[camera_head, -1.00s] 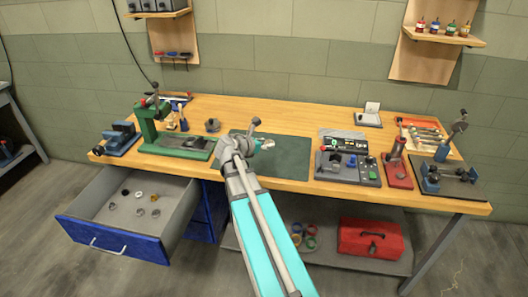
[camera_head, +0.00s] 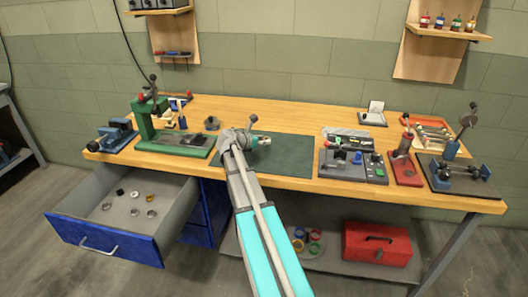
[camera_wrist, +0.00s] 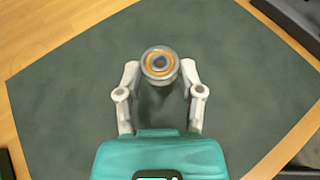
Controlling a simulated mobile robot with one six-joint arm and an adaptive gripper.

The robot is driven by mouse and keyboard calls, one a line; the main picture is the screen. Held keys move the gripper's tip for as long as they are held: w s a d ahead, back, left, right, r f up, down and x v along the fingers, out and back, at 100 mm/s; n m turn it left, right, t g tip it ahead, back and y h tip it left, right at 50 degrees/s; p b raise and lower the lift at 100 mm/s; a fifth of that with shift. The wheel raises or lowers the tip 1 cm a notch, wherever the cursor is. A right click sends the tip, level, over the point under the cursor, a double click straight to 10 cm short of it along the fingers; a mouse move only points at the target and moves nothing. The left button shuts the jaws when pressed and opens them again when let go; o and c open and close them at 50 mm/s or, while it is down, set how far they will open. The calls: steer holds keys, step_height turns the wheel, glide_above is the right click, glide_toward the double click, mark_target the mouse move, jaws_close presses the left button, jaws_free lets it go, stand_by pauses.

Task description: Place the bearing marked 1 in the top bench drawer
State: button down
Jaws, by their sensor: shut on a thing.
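My gripper (camera_wrist: 160,74) is shut on a round bearing (camera_wrist: 160,64) with a grey metal rim, an orange-brown ring and a dark centre. In the wrist view the bearing sits between the two fingertips over the dark green mat (camera_wrist: 60,90). I cannot read any mark on it. In the head view my gripper (camera_head: 262,141) is over the mat (camera_head: 295,155), and the bearing is too small to make out there. The top bench drawer (camera_head: 108,238) is pulled open at the lower left, with several small round parts (camera_head: 135,195) inside.
A green press (camera_head: 146,118) stands left of the mat, above the drawer side. A grey control box (camera_head: 345,165) and a red tool (camera_head: 405,165) stand to the right. A red toolbox (camera_head: 377,243) sits on the lower shelf. The drawer's front floor has free room.

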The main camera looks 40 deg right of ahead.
mark_target(262, 152)
steer(key=shift+w+f, duration=0.1)
stand_by(0.3)
steer(key=shift+w+d+f+b, duration=0.25)
steer(key=shift+w+f+b, duration=0.15)
steer(key=shift+f+b, duration=1.6)
steer(key=shift+f, duration=0.05)
steer(key=shift+s+f, duration=0.1)
steer(key=shift+f, duration=0.05)
steer(key=shift+c, duration=1.1)
jaws_free()
steer(key=shift+r, duration=0.2)
steer(key=shift+a+r, duration=0.1)
steer(key=shift+a, duration=0.05)
steer(key=p+v, duration=0.4)
steer(key=v, duration=0.7)
steer(key=shift+a+r+p, duration=0.15)
steer(key=shift+a+p, duration=0.15)
steer(key=shift+p, duration=0.05)
